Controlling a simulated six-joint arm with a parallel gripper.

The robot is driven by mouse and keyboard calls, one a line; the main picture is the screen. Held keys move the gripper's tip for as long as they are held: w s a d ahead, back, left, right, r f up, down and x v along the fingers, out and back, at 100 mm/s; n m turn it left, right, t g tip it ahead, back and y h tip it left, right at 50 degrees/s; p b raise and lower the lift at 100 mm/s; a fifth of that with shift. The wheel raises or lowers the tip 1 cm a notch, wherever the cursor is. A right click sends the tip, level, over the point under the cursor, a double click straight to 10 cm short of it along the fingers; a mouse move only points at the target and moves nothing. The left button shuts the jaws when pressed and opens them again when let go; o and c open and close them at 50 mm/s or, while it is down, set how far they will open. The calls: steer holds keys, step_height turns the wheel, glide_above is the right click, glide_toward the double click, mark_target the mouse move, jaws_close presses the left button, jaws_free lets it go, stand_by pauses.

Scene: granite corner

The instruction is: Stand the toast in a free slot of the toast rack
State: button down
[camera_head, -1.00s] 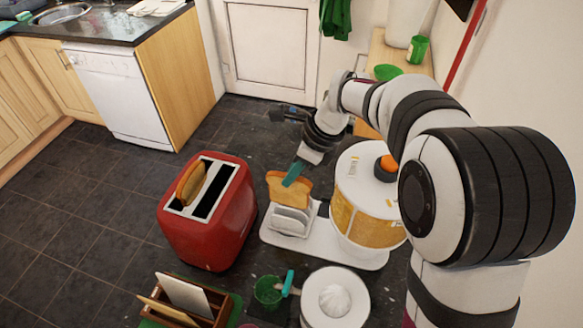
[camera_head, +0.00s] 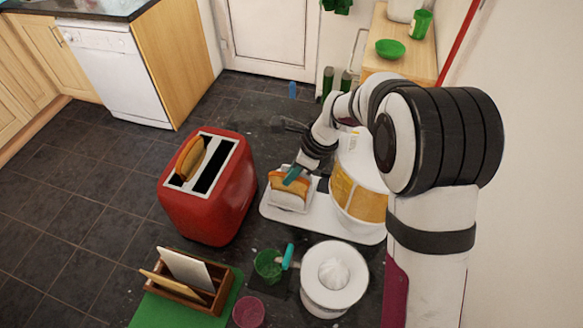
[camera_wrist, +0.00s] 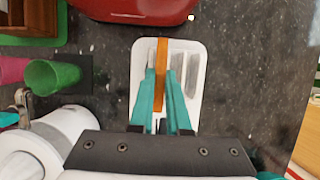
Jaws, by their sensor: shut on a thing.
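The toast (camera_head: 287,187) is a brown slice standing upright, low in the white toast rack (camera_head: 291,203), with its lower part hidden behind the rack's front divider. In the wrist view the toast (camera_wrist: 161,72) shows edge-on as a narrow brown strip, left of the rack's pale dividers (camera_wrist: 184,75). My gripper (camera_head: 292,176) has teal fingers and is shut on the toast's upper part; in the wrist view the fingers (camera_wrist: 161,95) lie on both sides of it. Whether the toast's bottom touches the rack's base is hidden.
A red toaster (camera_head: 208,185) holding another slice (camera_head: 190,157) stands left of the rack. A white and amber canister (camera_head: 358,190) stands close on the right. A juicer (camera_head: 335,279), green cup (camera_head: 268,265) and wooden letter holder (camera_head: 188,280) are in front.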

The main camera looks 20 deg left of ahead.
stand_by(0.3)
steer(key=c, duration=0.8)
jaws_free()
steer(key=shift+r, duration=4)
